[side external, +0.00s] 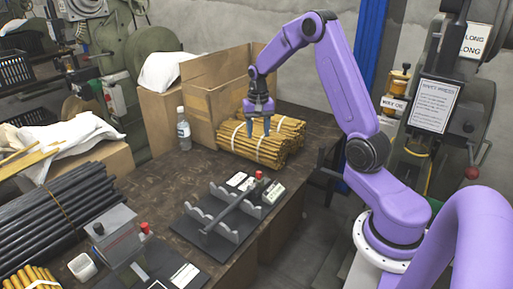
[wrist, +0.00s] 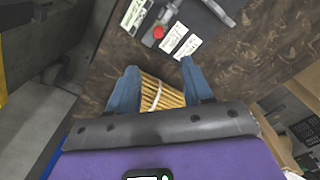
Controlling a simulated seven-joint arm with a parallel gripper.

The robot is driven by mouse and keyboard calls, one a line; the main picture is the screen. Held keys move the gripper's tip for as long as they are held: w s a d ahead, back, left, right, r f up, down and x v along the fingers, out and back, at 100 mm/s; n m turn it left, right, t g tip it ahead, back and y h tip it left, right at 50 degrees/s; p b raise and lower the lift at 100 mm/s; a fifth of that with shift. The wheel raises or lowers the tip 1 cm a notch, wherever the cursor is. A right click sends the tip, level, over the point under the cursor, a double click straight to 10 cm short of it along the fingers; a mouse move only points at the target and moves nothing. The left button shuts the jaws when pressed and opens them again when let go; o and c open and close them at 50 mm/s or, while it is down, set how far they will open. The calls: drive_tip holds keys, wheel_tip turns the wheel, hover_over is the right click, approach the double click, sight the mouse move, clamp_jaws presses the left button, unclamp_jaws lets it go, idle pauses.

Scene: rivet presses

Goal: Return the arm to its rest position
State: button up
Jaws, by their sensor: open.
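My arm is purple and reaches over the bench from the right in the side external view. My gripper (side external: 259,126) points down with its blue fingers just above or in front of a tied bundle of yellow-brown rods (side external: 285,142). In the wrist view, the fingers of my gripper (wrist: 156,80) stand wide apart with nothing between their tips. The rod bundle (wrist: 160,97) shows below and between them, and its distance from the fingers is hard to tell.
A cardboard box (side external: 199,118) and a water bottle (side external: 183,129) stand behind the bundle. A dark fixture plate with grey notched holders (side external: 210,209) and a red button (side external: 259,175) lies nearer. Black rods (side external: 50,215) lie at left. A press with a sign (side external: 434,104) stands at right.

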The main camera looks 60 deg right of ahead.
drive_tip(key=s+a+r+n, duration=0.3)
drive_tip(key=s+a+n, duration=0.25)
drive_tip(key=a, duration=0.55)
drive_tip(key=s+a+r+n, duration=0.3)
drive_tip(key=s+a+n, duration=0.25)
drive_tip(key=a, duration=0.45)
drive_tip(key=s+a+n, duration=0.2)
drive_tip(key=s+n, duration=0.3)
drive_tip(key=s, duration=0.5)
drive_tip(key=s+a+r+n, duration=0.1)
drive_tip(key=s+n, duration=0.4)
drive_tip(key=s, duration=0.6)
drive_tip(key=shift+s+a+r, duration=0.15)
drive_tip(key=shift+a+r, duration=0.15)
drive_tip(key=shift+a, duration=0.05)
